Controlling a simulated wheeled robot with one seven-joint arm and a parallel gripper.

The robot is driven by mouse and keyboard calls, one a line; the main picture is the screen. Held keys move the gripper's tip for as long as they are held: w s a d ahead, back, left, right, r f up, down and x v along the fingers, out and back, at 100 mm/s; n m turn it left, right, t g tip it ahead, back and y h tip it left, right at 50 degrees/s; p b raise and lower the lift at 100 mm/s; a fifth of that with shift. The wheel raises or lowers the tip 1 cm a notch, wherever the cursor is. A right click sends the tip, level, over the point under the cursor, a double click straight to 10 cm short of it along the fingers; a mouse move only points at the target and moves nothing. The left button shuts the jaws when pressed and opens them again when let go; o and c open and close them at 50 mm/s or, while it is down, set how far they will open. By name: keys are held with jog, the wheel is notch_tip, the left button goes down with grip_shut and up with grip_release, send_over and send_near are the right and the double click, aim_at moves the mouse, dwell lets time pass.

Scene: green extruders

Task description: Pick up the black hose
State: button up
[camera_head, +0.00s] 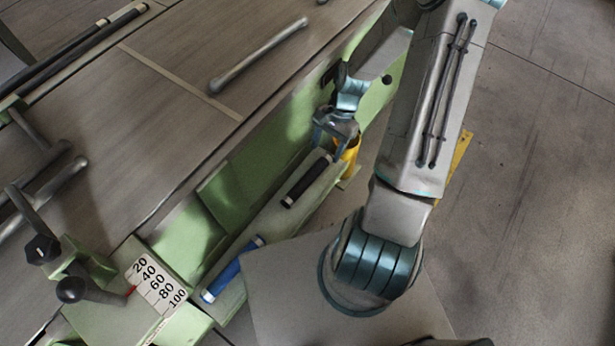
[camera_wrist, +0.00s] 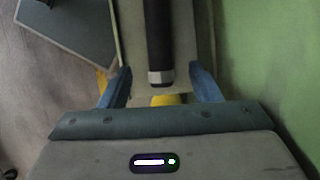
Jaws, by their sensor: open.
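The black hose (camera_head: 306,182) is a short black cylinder with a pale metal end. It lies on a narrow light ledge (camera_head: 272,220) along the green machine. In the wrist view the black hose (camera_wrist: 158,45) points toward me, its metal end close to the gap between the fingers. My gripper (camera_head: 338,135) is above the ledge at the hose's upper end. In the wrist view my gripper (camera_wrist: 161,85) is open, with one blue finger on each side of the hose line and nothing held. Whether the fingertips are level with the hose is unclear.
A blue hose (camera_head: 232,268) lies lower on the same ledge. A yellow object (camera_head: 348,155) is right beside my gripper. The green machine wall (camera_wrist: 275,60) rises close on the right in the wrist view. Grey floor (camera_head: 545,180) is open at right.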

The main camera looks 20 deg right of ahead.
aim_at(309, 175)
jog(key=s+a, duration=0.2)
jog(key=a, duration=0.1)
jog(key=s+a, duration=0.1)
jog(key=shift+a, duration=0.15)
jog(key=x, duration=0.5)
jog(key=shift+s+a+b, duration=0.15)
jog(key=shift+a+b, duration=0.15)
jog(key=c, duration=1.1)
